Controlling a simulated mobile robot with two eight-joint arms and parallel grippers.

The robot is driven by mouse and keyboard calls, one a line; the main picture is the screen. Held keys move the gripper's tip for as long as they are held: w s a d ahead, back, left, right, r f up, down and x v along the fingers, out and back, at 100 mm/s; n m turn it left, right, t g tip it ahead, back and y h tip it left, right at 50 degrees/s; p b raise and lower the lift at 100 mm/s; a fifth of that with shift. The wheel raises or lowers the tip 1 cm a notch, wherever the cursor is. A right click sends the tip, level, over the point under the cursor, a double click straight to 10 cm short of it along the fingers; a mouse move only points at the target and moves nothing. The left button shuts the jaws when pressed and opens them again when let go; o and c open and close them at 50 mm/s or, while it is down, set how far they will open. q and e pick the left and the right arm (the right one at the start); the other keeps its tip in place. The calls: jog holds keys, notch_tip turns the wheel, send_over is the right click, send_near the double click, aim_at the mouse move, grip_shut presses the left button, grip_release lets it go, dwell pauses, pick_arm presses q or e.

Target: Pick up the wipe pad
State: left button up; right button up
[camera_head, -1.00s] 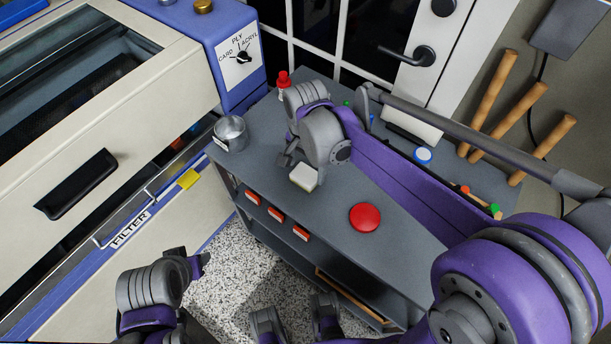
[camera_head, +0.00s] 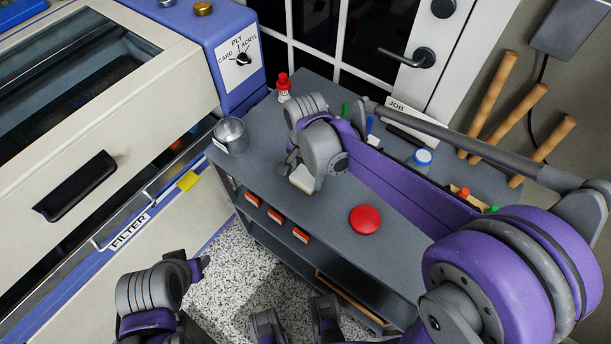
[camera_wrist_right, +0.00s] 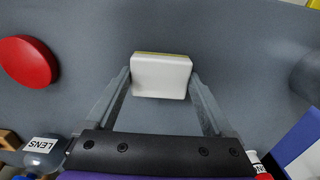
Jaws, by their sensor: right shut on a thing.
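The wipe pad (camera_head: 302,181) is a small white block with a yellow layer on one side. It is at the left part of the grey cart top (camera_head: 270,150). My right gripper (camera_head: 300,172) is over it and partly hides it in the head view. In the right wrist view the pad (camera_wrist_right: 161,77) sits between the two fingertips of my right gripper (camera_wrist_right: 158,80), which is shut on it. I cannot tell whether the pad touches the cart top. My left gripper (camera_head: 195,267) is low at the left, away from the cart top; its jaw opening is unclear.
A red round object (camera_head: 365,220) lies right of the pad. A metal cup (camera_head: 231,135) and a red-capped bottle (camera_head: 284,87) stand near the left and back edges. A bottle marked LENS (camera_wrist_right: 42,153) shows in the wrist view. The laser machine (camera_head: 110,150) is at left.

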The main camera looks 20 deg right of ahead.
aim_at(306, 176)
notch_tip(306, 176, up, 10)
jog(key=p, duration=0.1)
jog(key=o, duration=0.8)
jog(key=c, duration=0.6)
jog(key=shift+f, duration=0.1)
jog(key=shift+c, duration=0.2)
